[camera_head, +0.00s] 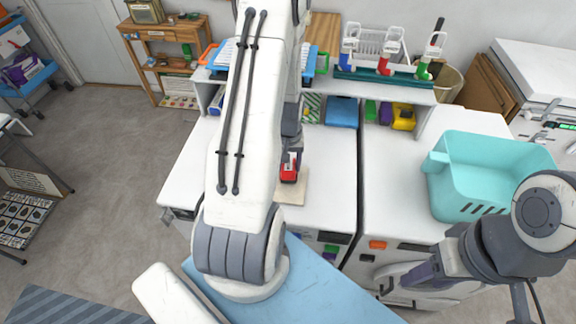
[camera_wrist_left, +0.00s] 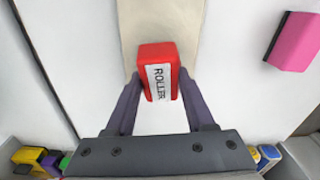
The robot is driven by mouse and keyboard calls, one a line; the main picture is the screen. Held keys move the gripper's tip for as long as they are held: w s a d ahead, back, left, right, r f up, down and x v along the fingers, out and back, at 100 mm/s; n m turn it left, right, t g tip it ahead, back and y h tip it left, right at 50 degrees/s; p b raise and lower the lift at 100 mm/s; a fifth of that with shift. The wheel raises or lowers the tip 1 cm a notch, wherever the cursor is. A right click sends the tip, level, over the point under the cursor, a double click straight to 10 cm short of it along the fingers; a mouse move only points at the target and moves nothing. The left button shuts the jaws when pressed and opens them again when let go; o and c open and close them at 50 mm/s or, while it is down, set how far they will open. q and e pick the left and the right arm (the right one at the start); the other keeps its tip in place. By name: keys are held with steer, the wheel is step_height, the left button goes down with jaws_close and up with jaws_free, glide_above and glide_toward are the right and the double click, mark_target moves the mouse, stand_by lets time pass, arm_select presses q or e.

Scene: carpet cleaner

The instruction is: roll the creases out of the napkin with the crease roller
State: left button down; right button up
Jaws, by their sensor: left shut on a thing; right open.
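The crease roller is a red block marked ROLLER (camera_wrist_left: 157,55), held between the two fingers of my left gripper (camera_wrist_left: 160,80). It also shows as a small red block (camera_head: 289,172) in the head view. The beige napkin (camera_wrist_left: 196,22) lies flat on the white top, under and beyond the roller; its edge also shows in the head view (camera_head: 296,192). Whether the roller touches the cloth is hard to tell. Creases are too faint to make out. My right gripper (camera_head: 405,282) is open and empty, in front of the right-hand machine.
A turquoise basket (camera_head: 465,148) stands on the right machine top. A rack with brushes (camera_head: 385,75) and a shelf with a blue box (camera_head: 342,112) stand at the back. A pink block (camera_wrist_left: 294,42) lies near the napkin.

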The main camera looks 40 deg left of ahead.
arm_select(q)
steer(key=shift+w, duration=0.15)
steer(key=shift+r+p, duration=0.4)
steer(key=shift+p, duration=0.1)
step_height(320, 180, up, 7)
steer(key=p, duration=0.5)
steer(key=shift+r+p, duration=0.1)
steer(key=shift+p, duration=0.25)
